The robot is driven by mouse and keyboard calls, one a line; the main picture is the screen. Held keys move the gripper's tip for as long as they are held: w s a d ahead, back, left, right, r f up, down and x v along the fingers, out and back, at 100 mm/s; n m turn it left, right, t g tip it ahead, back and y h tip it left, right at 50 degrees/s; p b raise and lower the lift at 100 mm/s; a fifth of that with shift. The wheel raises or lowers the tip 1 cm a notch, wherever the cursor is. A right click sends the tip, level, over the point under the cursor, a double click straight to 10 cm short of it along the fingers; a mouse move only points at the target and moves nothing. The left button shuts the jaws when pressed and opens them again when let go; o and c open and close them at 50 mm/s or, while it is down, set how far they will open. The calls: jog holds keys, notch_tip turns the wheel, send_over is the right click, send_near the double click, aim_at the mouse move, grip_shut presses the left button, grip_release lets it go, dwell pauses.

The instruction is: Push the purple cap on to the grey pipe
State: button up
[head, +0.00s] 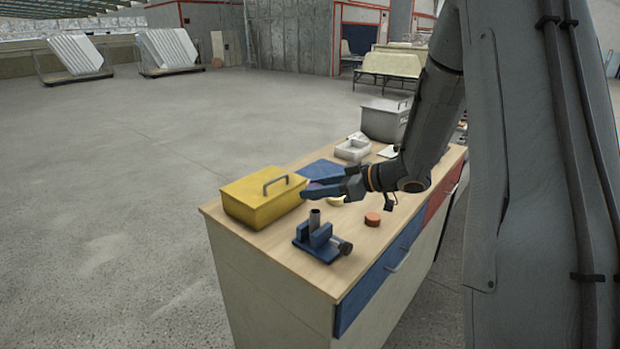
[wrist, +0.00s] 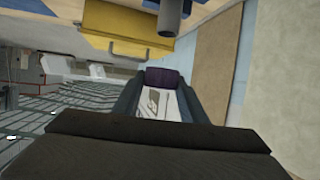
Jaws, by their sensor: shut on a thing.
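The purple cap (wrist: 162,77) is held between the two fingertips of my gripper (wrist: 160,88) in the wrist view. In the head view my gripper (head: 318,189) reaches left over the table, and its fingers mostly hide the cap. The grey pipe (head: 314,217) stands upright in a blue vise (head: 321,240) near the table's front left corner. The pipe also shows at the top of the wrist view (wrist: 172,14), beyond the cap and apart from it.
A yellow box (head: 258,207) with a handle stands close behind the pipe, left of my gripper. An orange disc (head: 372,219) lies to the right of the vise.

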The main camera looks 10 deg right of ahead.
aim_at(316, 211)
jog(key=shift+w, duration=0.1)
notch_tip(316, 211, down, 3)
jog(key=b, duration=0.4)
jog(key=shift+f, duration=0.75)
jog(key=shift+d+p, duration=0.1)
jog(key=shift+p, duration=0.7)
dwell(0.8)
jog(key=shift+f, duration=1.1)
dwell(1.2)
jog(key=o, duration=1.6)
jog(key=shift+r, duration=0.1)
